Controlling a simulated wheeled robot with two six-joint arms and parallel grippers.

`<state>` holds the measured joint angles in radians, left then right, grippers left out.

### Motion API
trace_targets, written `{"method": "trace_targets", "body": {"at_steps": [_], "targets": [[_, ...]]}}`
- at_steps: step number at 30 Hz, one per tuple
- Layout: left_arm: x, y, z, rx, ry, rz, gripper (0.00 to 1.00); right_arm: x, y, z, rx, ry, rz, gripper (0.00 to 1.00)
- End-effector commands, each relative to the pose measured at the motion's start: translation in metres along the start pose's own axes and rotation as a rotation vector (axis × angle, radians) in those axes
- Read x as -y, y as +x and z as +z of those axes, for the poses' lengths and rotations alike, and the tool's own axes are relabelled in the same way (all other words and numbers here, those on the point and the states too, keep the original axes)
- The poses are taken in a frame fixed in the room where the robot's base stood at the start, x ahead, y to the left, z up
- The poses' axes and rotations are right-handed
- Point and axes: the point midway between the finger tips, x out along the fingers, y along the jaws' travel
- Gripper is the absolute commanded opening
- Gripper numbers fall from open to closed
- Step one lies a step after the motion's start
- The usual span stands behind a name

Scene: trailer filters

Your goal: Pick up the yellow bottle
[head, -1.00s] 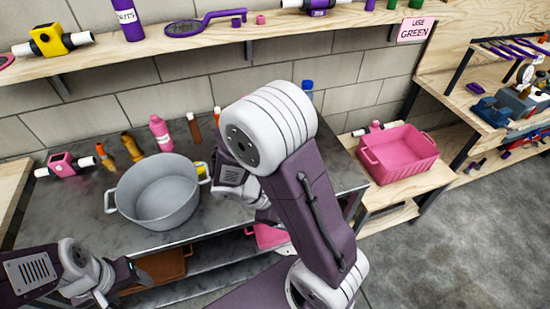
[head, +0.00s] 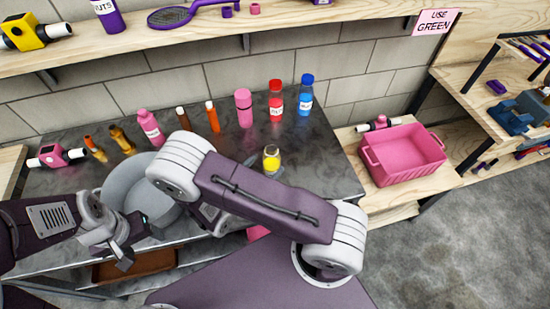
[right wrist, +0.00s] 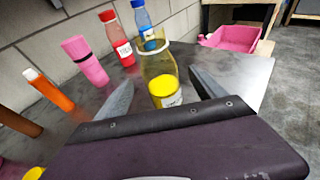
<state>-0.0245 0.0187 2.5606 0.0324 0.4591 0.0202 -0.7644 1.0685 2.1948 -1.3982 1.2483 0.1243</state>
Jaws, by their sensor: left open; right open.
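The yellow bottle (head: 271,159), clear with yellow in its lower part, stands upright on the grey metal table. In the right wrist view the yellow bottle (right wrist: 160,75) is ahead, between the two spread fingers of my right gripper (right wrist: 160,90). The fingers are open and I cannot tell how far along the bottle they reach. In the head view my right arm hides most of that gripper. My left gripper (head: 136,240) is open and empty, near the front of the grey pot.
The grey pot (head: 118,186) is partly behind my right arm. A pink bottle (head: 244,108), red bottle (head: 276,101) and blue bottle (head: 305,95) stand behind the yellow one. An orange bottle (head: 213,117) is left of them. A pink crate (head: 402,158) stands on the right.

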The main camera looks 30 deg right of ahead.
Motion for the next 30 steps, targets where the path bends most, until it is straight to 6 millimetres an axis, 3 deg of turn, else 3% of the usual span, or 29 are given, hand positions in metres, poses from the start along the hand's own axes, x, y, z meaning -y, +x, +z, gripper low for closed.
{"method": "trace_targets", "body": {"at_steps": [3,9,16,24,25,30], "targets": [[0.000,-0.004,-0.001,0.000,0.000,0.000,0.64,0.002,0.018,0.001,0.000,0.000,-0.007,0.79],[0.000,-0.006,-0.001,0.000,0.000,0.000,0.64,0.001,0.027,0.001,0.000,0.002,-0.006,0.79],[0.000,-0.016,-0.002,-0.001,0.000,0.000,0.64,0.001,0.067,0.000,-0.001,0.003,-0.008,0.79],[0.000,-0.015,-0.002,0.000,0.000,0.000,0.64,0.000,0.074,-0.001,-0.001,0.003,-0.004,0.79],[0.000,-0.015,-0.002,0.000,0.000,0.000,0.64,0.000,0.074,-0.001,-0.001,0.003,-0.004,0.77],[0.000,-0.015,-0.002,-0.001,0.000,0.000,0.64,0.000,0.074,-0.001,-0.001,0.003,-0.004,0.29]]}}
